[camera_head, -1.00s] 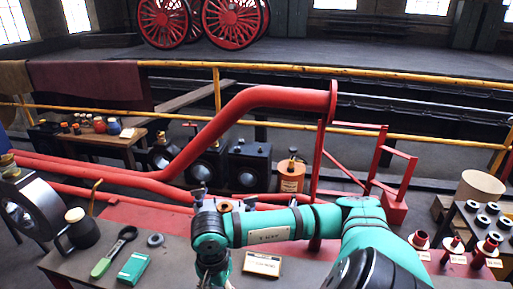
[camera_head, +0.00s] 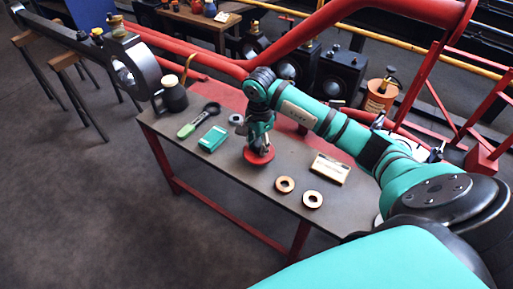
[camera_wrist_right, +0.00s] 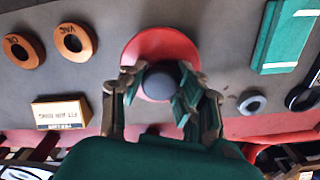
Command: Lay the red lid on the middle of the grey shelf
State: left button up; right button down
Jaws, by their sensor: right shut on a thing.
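The red lid (camera_head: 259,156) is a round disc with a dark grey knob (camera_wrist_right: 161,80), which shows in the right wrist view. My right gripper (camera_head: 262,145) points down and is shut on the knob, with one finger on each side. The lid is level, at or just above a grey flat top with red legs (camera_head: 230,165), which may be the grey shelf. I cannot tell whether the lid touches it. My left gripper is not in view.
On the grey top, a teal box (camera_head: 212,139), a green-handled tool (camera_head: 193,127) and a grey ring (camera_head: 236,119) lie left of the lid. Two orange-rimmed rings (camera_head: 285,184) and a labelled box (camera_head: 330,169) lie right. A dark jug (camera_head: 172,97) stands at the left end.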

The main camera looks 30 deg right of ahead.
aim_at(256, 148)
jog(key=shift+w, duration=0.65)
jog(key=f, duration=0.3)
jog(key=shift+w, duration=0.2)
jog(key=shift+d+f, duration=0.1)
jog(key=shift+f, duration=0.15)
pick_arm(q)
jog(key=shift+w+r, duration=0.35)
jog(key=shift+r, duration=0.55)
jog(key=shift+b, duration=0.3)
pick_arm(e)
jog(key=shift+f, duration=0.1)
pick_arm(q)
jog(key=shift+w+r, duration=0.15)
pick_arm(e)
jog(key=c, duration=1)
grip_release()
